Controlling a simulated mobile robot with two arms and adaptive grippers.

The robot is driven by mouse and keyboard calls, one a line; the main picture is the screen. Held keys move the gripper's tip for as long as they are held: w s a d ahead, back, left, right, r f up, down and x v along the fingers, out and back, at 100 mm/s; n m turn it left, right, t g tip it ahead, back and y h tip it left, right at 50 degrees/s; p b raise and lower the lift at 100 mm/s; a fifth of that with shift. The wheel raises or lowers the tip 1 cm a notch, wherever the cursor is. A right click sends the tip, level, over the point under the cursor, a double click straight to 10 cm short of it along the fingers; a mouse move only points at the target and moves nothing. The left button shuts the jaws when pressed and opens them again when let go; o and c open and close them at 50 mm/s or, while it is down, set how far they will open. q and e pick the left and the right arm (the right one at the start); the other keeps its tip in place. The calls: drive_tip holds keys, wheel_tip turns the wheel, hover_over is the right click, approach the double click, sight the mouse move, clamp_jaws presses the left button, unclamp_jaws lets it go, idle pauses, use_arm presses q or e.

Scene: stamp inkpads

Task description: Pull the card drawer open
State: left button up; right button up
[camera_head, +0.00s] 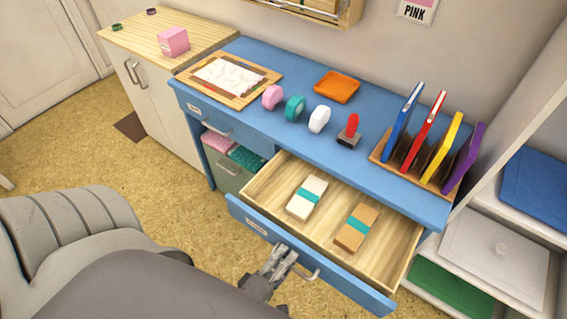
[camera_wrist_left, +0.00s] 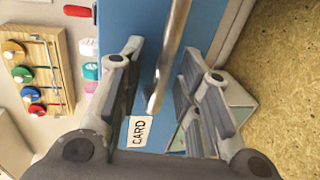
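The card drawer (camera_head: 350,277) stands pulled out from the blue desk (camera_head: 387,168). Two banded card stacks lie in it, one white (camera_head: 304,205) and one brown (camera_head: 350,240). Its metal handle (camera_head: 305,273) is on the front. My left gripper (camera_head: 277,262) is at the handle's left part. In the left wrist view, the handle bar (camera_wrist_left: 172,45) runs between the spread fingers of my left gripper (camera_wrist_left: 160,72), with a gap beside the left finger. The drawer's label reads CARD (camera_wrist_left: 140,131). My right gripper is not in view.
The grey chair (camera_head: 75,240) stands at the left front. On the desk are a red-handled stamp (camera_head: 351,127), an orange tray (camera_head: 337,86) and a rack of coloured folders (camera_head: 425,140). White shelves (camera_head: 492,250) stand to the right of the drawer.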

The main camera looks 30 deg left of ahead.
use_arm(q)
drive_tip(key=shift+s, duration=0.25)
drive_tip(key=v, duration=1.1)
drive_tip(key=shift+s, duration=0.25)
